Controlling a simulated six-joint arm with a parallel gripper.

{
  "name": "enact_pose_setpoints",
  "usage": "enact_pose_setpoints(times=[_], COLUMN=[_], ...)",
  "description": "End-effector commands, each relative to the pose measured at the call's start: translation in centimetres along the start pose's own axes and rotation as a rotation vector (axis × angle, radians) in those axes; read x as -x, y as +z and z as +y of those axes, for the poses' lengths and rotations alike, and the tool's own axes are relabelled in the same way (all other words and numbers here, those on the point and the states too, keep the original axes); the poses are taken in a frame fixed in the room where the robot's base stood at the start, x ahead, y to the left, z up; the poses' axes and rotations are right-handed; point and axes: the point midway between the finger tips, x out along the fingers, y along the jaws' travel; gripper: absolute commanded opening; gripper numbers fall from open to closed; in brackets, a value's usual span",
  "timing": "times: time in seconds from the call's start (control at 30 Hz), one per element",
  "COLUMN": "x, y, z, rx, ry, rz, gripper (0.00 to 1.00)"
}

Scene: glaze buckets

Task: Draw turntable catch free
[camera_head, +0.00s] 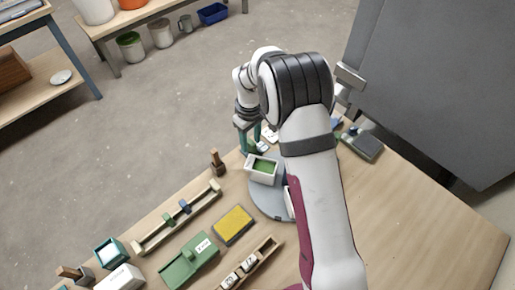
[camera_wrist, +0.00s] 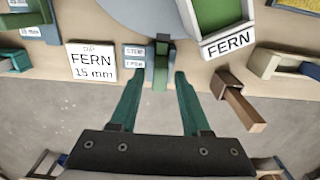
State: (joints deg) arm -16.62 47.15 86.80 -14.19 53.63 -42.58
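The turntable is a grey-blue disc, seen beside my arm in the head view (camera_head: 262,202) and at the top of the wrist view (camera_wrist: 145,14). A white bucket of green glaze (camera_head: 262,168) stands on it; its FERN label (camera_wrist: 228,43) faces the wrist camera. A small upright green piece (camera_wrist: 161,66), apparently the catch, sits in a grey-blue holder at the disc's edge. My gripper (camera_wrist: 159,75) has two green fingers. They are apart, one on each side of the catch, with gaps visible. My arm hides part of the disc in the head view.
A card reading FERN 15 mm (camera_wrist: 92,63) and a brown wooden-handled tool (camera_wrist: 240,100) flank the gripper. A yellow sponge (camera_head: 233,224), a green tray (camera_head: 190,260) and wooden racks (camera_head: 178,217) lie to the left. The table's right side (camera_head: 420,220) is clear.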

Motion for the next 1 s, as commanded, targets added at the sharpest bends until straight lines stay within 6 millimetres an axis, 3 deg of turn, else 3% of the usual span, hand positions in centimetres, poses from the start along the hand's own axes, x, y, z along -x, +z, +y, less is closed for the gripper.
enact_pose_setpoints(times=[0.17,0.53,1.0], x=[0.7,6.5,7.1], y=[0.0,0.0,0.1], z=[0.0,0.0,0.0], rx=[-0.001,0.000,-0.003], ry=[0.000,0.000,-0.001], rz=[0.000,0.001,-0.001], gripper=[0.47,0.47,0.47])
